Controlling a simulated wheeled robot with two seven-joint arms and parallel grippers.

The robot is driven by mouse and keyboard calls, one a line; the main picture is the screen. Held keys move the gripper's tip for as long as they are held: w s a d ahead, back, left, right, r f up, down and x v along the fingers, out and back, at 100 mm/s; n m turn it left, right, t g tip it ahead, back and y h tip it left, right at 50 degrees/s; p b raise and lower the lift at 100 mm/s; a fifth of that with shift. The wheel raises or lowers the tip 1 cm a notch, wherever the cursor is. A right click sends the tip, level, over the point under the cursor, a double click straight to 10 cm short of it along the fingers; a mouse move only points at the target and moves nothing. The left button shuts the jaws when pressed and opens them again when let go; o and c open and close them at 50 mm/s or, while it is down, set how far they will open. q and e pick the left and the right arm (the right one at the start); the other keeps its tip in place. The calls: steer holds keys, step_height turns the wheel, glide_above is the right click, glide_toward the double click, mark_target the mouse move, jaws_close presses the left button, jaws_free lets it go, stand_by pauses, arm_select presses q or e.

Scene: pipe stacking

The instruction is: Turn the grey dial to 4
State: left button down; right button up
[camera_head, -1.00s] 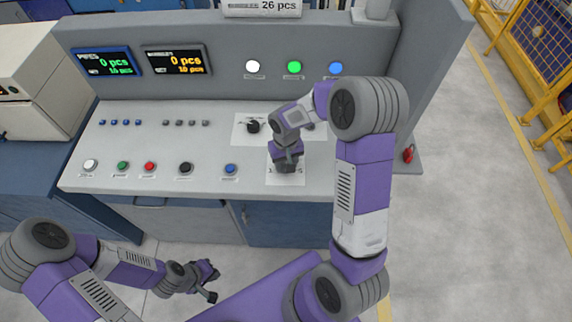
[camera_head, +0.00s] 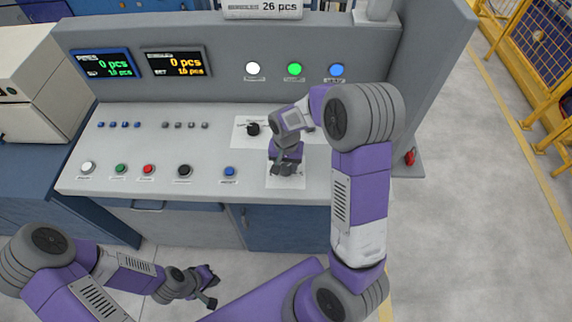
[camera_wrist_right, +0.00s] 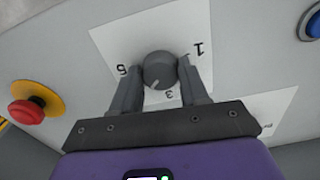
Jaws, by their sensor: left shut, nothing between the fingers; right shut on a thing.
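The grey dial (camera_wrist_right: 160,70) sits on a white label sheet (camera_wrist_right: 130,35) on the panel. Its pale pointer mark faces lower left in the right wrist view, between the printed 3 and what looks like a 5; any 4 there is hidden or unreadable. My right gripper (camera_wrist_right: 160,84) has a finger on each side of the dial and is shut on it. In the head view my right gripper (camera_head: 284,170) is low over the sheet and hides the dial. My left gripper (camera_head: 210,292) is shut and empty, low in front of the console.
A red button on a yellow base (camera_wrist_right: 28,108) and a blue button (camera_wrist_right: 312,20) flank the dial in the wrist view. A black knob (camera_head: 253,129) stands behind my right gripper. Several push buttons line the panel's front left. Two displays (camera_head: 104,64) read 0 pcs.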

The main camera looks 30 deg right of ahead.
mark_target(286, 168)
steer(key=o, duration=1.1)
steer(key=shift+c, duration=0.2)
step_height(286, 168, up, 8)
steer(key=shift+f+p, duration=0.2)
steer(key=shift+p, duration=0.4)
